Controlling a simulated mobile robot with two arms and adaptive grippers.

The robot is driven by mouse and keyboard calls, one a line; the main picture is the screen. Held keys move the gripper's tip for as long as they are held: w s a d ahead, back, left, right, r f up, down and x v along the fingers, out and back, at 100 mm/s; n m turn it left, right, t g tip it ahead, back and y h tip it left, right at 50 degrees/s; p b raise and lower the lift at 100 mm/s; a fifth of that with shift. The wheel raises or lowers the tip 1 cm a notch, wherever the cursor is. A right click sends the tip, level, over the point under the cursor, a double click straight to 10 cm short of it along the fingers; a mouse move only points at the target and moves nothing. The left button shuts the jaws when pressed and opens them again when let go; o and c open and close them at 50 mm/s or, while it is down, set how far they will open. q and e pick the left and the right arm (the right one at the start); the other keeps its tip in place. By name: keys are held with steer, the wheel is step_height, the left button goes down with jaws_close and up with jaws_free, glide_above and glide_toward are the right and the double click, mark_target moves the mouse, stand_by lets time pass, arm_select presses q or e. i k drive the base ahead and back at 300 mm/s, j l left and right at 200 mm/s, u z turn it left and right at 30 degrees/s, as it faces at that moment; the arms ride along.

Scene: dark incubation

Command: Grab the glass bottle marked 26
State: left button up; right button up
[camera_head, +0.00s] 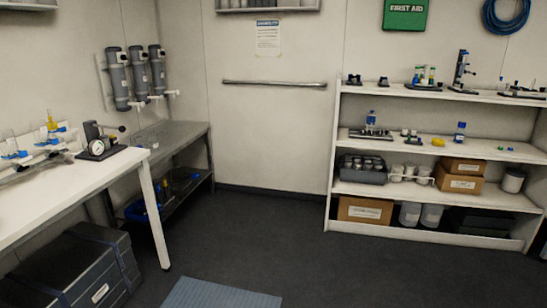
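No marking 26 can be read on any bottle at this size, so I cannot tell which one is the task's bottle. A small bottle with blue on it (460,131) stands on the second level of the white shelf unit (334,140) at the right. Another small bluish bottle (371,118) stands further left on that level, by a dark rack. Small vessels with green and blue tops (431,75) stand on the top level. A yellow-topped vessel (51,122) stands on the white table (50,200) at the left. Neither of my grippers is in view.
A black case (65,275) lies under the white table, with a grey bench (180,131) behind. Cardboard boxes (365,209), cups and white containers fill the lower shelves. A blue-grey mat (215,295) lies in front. The dark floor (270,235) between table and shelves is clear.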

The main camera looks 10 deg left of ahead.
mark_target(153, 145)
steer(key=i+u, duration=0.2)
steer(key=i, duration=0.25)
steer(key=i+l+u, duration=0.15)
steer(key=i, duration=0.35)
steer(key=i+l+u, duration=0.2)
steer(key=i, duration=0.25)
steer(key=i+l+u, duration=0.2)
steer(key=i, duration=0.2)
steer(key=i+l+u, duration=0.9)
steer(key=l+u, duration=0.15)
